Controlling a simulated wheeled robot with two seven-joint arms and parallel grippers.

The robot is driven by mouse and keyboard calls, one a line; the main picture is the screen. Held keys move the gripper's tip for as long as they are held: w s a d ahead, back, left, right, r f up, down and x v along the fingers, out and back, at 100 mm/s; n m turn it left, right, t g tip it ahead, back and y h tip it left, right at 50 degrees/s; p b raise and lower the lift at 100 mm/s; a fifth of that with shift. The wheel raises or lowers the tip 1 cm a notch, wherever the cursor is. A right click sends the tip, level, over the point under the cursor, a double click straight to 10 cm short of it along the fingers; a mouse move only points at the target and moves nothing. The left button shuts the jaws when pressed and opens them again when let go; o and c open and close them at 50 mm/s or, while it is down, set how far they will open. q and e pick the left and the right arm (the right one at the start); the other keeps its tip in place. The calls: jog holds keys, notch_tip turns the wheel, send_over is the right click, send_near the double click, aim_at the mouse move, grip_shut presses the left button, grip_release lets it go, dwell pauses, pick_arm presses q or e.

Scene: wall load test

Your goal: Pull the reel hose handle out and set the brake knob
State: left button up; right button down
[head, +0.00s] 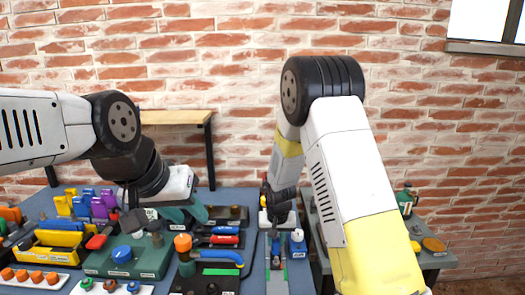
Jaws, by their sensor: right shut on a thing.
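My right gripper (279,207) reaches down at the far end of a narrow grey fixture (275,272) in the middle of the bench. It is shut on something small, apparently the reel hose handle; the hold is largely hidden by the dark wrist. My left gripper (185,206) hangs over the left part of the bench, near a green base with a blue round knob (122,254). Its fingers are not clear.
Yellow, purple and red items crowd the bench's left. A second table (433,260) at right holds a green bottle (405,200). A brick wall is behind.

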jog(key=shift+s, duration=3.25)
